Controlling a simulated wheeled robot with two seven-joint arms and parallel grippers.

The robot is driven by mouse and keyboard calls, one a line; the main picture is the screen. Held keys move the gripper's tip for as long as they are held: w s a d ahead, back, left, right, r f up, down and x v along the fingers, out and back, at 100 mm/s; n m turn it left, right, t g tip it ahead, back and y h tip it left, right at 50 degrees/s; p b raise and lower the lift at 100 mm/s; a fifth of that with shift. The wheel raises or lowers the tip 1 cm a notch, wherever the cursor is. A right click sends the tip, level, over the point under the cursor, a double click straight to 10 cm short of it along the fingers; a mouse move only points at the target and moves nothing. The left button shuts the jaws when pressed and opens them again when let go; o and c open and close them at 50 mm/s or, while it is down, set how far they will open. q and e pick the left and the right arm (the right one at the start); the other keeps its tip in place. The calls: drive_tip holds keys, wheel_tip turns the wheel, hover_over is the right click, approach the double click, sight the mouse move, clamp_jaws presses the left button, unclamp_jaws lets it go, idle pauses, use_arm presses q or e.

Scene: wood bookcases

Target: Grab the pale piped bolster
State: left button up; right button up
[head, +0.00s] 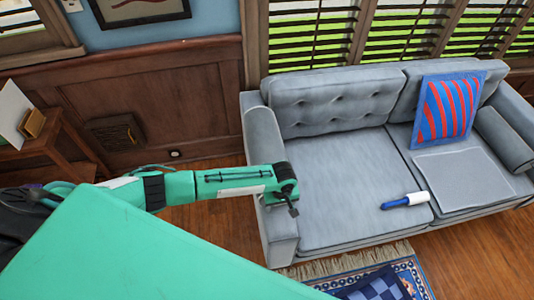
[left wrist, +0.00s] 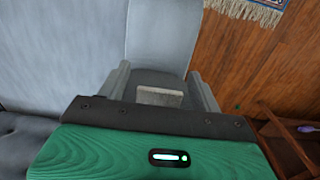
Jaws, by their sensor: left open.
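A grey bolster (head: 503,138) with piped edges lies against the right arm of the grey sofa (head: 330,195). It is the roll-shaped cushion in the head view, and its far end is partly hidden. My left gripper (head: 292,205) is beside the sofa's left arm, at the opposite end from the bolster, with nothing visible in it. In the left wrist view its two grey fingers (left wrist: 160,78) stand apart in front of a grey upholstered surface. The bolster cannot be made out there. My right gripper is not in view.
A red-and-blue striped pillow (head: 446,110) leans on the sofa back. A flat pale grey square (head: 463,180) and a blue-and-white roller (head: 405,201) lie on the seat. A fringed rug (head: 415,268) lies in front. A wooden side table (head: 50,145) stands left.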

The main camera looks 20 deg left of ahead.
use_arm(q)
drive_tip(key=c, duration=1.2)
drive_tip(key=shift+r, duration=0.1)
drive_tip(key=shift+c, duration=1)
